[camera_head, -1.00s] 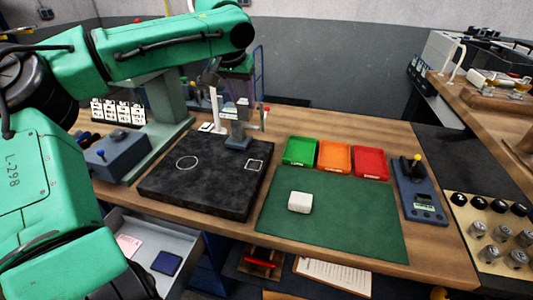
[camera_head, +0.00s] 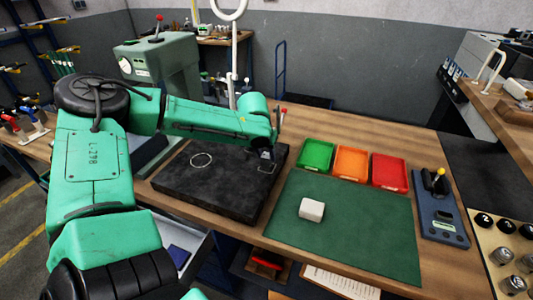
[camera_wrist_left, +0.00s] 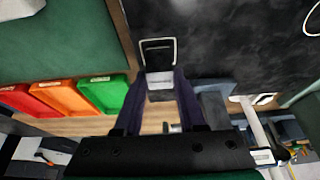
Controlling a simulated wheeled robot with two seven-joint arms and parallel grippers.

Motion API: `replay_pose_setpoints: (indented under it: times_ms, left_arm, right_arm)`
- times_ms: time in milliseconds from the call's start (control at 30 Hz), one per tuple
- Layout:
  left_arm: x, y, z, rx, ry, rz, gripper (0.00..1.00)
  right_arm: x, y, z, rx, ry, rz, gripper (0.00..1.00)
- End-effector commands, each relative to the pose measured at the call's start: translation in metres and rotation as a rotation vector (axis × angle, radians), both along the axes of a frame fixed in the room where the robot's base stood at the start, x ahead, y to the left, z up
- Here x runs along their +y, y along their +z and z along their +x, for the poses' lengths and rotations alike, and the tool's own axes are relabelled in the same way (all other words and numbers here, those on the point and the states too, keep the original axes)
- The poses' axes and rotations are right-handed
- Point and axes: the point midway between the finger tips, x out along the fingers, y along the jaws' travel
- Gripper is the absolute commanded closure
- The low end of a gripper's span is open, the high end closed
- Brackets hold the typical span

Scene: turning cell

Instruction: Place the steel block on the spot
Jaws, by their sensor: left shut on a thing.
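My left gripper (camera_head: 267,152) reaches over the right part of the black surface plate (camera_head: 215,190). It is shut on the steel block, which shows between the fingers in the left wrist view (camera_wrist_left: 160,84); the fingers hide its sides. The spot appears to be the white square outline (camera_head: 268,168) on the plate. In the left wrist view the outline (camera_wrist_left: 177,50) lies right at the fingertips, and the block covers part of it. I cannot tell whether the block touches the plate. My right gripper is out of view.
A white circle (camera_head: 201,160) marks the plate's left part. A blue control box (camera_head: 440,215) stands at right.

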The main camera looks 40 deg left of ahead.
Motion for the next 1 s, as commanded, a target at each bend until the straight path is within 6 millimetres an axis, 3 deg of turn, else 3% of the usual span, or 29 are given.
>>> replay_pose_setpoints:
  times_ms: [267, 300, 367, 400, 767, 867, 1000]
  left_arm:
    - [0.0, -0.002, 0.001, -0.004, 0.0, 0.0, 1.0]
    - [0.0, -0.004, 0.001, -0.002, 0.0, 0.0, 0.57]
    - [0.0, -0.003, 0.001, -0.002, 0.0, 0.0, 0.34]
    - [0.0, -0.003, 0.001, -0.002, 0.0, 0.001, 0.31]
    - [0.0, 0.003, 0.0, -0.004, 0.001, 0.0, 0.31]
    - [-0.002, 0.014, -0.004, -0.006, 0.001, -0.001, 0.31]
    - [-0.007, 0.044, -0.015, -0.011, 0.0, -0.003, 0.31]
  right_arm:
    - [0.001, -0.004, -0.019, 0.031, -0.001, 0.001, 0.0]
    - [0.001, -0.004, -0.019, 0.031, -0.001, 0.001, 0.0]
    - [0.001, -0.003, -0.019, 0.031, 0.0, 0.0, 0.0]
    - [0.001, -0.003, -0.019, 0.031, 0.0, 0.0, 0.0]
    - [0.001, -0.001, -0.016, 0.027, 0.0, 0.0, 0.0]
    - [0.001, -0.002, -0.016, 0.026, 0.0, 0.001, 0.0]
    - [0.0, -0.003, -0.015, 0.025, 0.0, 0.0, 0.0]
